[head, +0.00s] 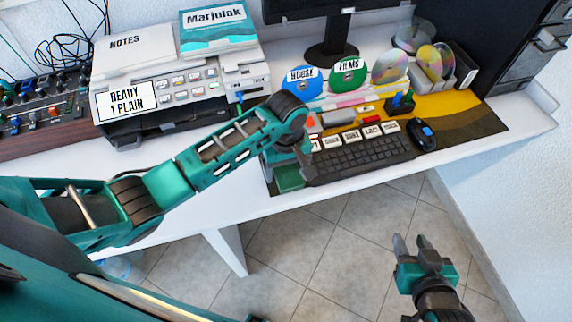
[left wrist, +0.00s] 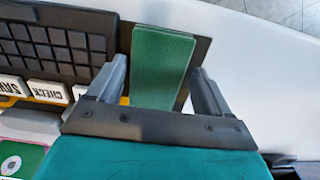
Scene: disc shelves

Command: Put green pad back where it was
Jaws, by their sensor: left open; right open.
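The green pad (head: 289,179) lies at the desk's front edge, left of the black keyboard (head: 360,158). In the left wrist view the pad (left wrist: 162,62) shows as a green slab between my left gripper's two fingers. My left gripper (head: 290,160) is open above the pad, one finger on either side; I cannot tell whether either finger touches it. Part of the pad is hidden behind the gripper in the left wrist view. My right gripper (head: 411,243) is open and empty over the floor, in front of the desk.
Blue and green discs (head: 348,77) stand behind the keyboard. A black mouse (head: 421,133) is right of it, on a yellow and black mat (head: 480,118). A printer (head: 180,95) stands at the left. Bare white desk (left wrist: 240,60) lies beside the pad, opposite the keyboard.

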